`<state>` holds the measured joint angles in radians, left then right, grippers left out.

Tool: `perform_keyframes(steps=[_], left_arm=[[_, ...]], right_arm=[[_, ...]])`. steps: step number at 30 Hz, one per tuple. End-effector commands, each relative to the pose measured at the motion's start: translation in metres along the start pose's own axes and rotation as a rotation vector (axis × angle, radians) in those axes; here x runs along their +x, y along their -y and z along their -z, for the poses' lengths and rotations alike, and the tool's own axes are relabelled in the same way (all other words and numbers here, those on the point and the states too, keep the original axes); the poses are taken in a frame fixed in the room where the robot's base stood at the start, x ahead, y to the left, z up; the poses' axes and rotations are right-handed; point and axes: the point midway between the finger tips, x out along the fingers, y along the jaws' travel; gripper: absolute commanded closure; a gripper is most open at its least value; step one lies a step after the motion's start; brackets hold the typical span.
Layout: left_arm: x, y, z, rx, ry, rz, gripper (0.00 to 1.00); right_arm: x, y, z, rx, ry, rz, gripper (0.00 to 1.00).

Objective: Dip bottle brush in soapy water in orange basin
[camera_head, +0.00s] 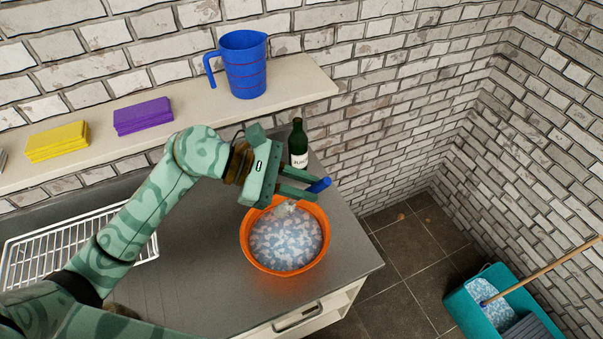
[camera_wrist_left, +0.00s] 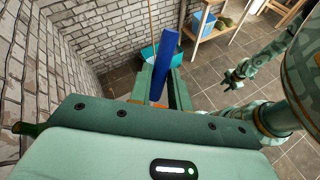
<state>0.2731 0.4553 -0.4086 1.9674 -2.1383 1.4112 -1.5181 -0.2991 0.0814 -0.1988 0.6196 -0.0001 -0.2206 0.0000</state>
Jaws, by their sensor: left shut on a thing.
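An orange basin (camera_head: 246,245) stands on the grey counter, full of bluish water with white foam (camera_head: 288,240). My left gripper (camera_head: 302,183) is shut on the bottle brush, above the basin's back rim. The brush's blue handle (camera_head: 319,185) sticks out to the right of the fingers. Its pale bristle end (camera_head: 285,208) shows below the gripper, over the back part of the basin; I cannot tell whether it touches the water. In the left wrist view the blue handle (camera_wrist_left: 164,65) rises between the fingers. My right gripper (camera_wrist_left: 234,78) shows small at the right there, its opening unclear.
A dark green bottle (camera_head: 298,145) stands close behind the basin. A shelf (camera_head: 190,120) above holds a blue jug (camera_head: 243,65), purple cloths (camera_head: 143,116) and yellow cloths (camera_head: 57,141). A white rack (camera_head: 70,245) lies at the left. A teal bucket (camera_head: 470,307) stands on the floor.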

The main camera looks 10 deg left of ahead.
Motion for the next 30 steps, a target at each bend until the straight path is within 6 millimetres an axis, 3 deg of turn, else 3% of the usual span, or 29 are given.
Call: perform_keyframes(steps=[13, 22, 30], left_arm=[[0.021, 0.012, 0.043, -0.001, 0.000, 0.004, 1.00], [0.037, 0.021, 0.077, 0.001, -0.003, 0.004, 1.00], [0.045, 0.025, 0.093, 0.002, -0.002, 0.003, 1.00]], right_arm=[[0.031, 0.000, -0.007, 0.000, 0.007, -0.001, 0.64], [0.067, 0.007, -0.013, 0.000, 0.013, 0.008, 0.64], [0.084, 0.012, -0.016, 0.000, 0.016, 0.014, 0.64]])
